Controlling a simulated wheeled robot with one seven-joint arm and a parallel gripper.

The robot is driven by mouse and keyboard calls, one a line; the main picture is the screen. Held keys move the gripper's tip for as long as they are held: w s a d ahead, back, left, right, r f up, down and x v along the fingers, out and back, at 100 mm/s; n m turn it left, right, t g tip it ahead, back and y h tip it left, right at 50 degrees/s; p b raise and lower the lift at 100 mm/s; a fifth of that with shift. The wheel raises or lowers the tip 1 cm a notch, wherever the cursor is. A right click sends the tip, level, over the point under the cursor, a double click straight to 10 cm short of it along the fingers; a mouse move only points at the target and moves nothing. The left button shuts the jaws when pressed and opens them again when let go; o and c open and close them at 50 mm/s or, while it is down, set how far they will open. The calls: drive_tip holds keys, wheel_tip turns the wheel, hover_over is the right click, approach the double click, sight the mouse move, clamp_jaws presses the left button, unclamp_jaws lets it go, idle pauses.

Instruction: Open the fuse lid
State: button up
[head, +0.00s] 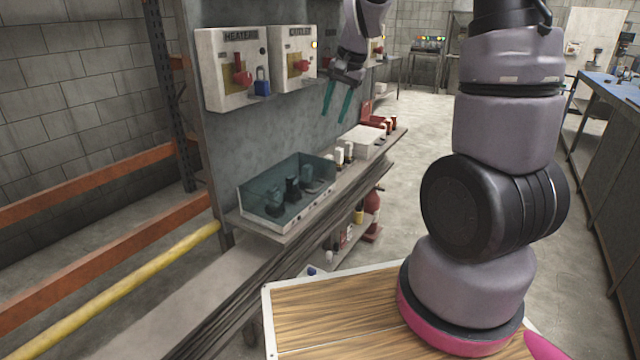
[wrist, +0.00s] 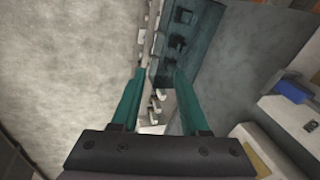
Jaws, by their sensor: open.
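A see-through teal lid (head: 262,180) covers a low box with several dark fuse-like parts (head: 292,188) on the wall shelf; it looks closed. In the wrist view the teal lid (wrist: 205,25) is at the top, beyond the fingertips. My gripper (head: 334,114) is open and empty, with teal fingers pointing down. It hangs in front of the panel, above and to the right of the covered box. In the wrist view my gripper (wrist: 159,76) has nothing between its fingers; small cream pieces (wrist: 156,104) show far below them.
A white box (head: 362,140) and red items (head: 380,122) stand farther right on the shelf (head: 290,232). Air above the lid is clear.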

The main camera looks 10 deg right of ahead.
drive_tip(key=m+g, duration=0.1)
drive_tip(key=g, duration=0.1)
approach(319, 188)
drive_tip(key=shift+h, duration=0.4)
drive_tip(key=f, duration=0.2)
drive_tip(key=a+f, duration=0.1)
drive_tip(key=f, duration=0.4)
drive_tip(key=shift+w+a+f, duration=0.35)
clamp_jaws()
idle(0.3)
